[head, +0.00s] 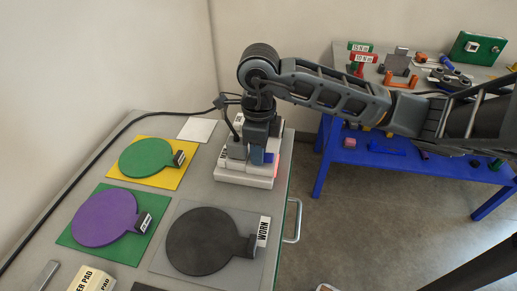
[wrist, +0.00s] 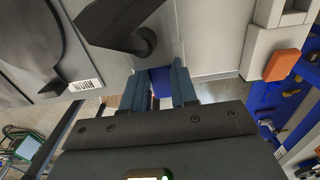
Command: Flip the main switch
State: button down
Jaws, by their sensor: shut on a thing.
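The grey-white switch box (head: 240,176) stands at the far right corner of the cart top. My gripper (head: 262,153) points down over it, and its fingers and wrist hide much of the box. In the wrist view, my gripper (wrist: 158,88) has its two fingers closed on a blue part (wrist: 161,80), which looks like the switch's handle. A bit of blue also shows beside the fingers in the head view (head: 269,158). An orange block (wrist: 284,65) sits on a pale housing in the wrist view. A reddish patch (head: 277,166) shows at the box's right side. The switch's setting cannot be read.
Green (head: 146,157), purple (head: 104,217) and black (head: 203,241) round plates lie on mats on the cart top. A black cable (head: 100,149) runs along the wall edge. A metal handle (head: 296,220) sticks out at the cart's right. A blue workbench (head: 370,158) stands behind.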

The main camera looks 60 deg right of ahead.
jog(key=b, duration=0.1)
jog(key=t+b, duration=0.1)
jog(key=b, duration=0.1)
jog(key=shift+s+d+f, duration=0.1)
jog(key=shift+d+f, duration=0.05)
jog(key=shift+f, duration=0.1)
jog(key=b, duration=0.3)
jog(key=t+y+b, duration=0.1)
jog(key=b, duration=0.2)
jog(key=shift+s+r+t, duration=0.15)
jog(key=shift+t, duration=0.15)
jog(key=shift+d+b, duration=0.1)
jog(key=shift+b, duration=1)
jog(key=shift+s+r+t+b, duration=0.15)
jog(key=shift+t+b, duration=0.25)
jog(key=shift+b, duration=0.4)
jog(key=shift+r, duration=0.2)
jog(key=c, duration=0.9)
grip_release()
jog(key=shift+s, duration=0.1)
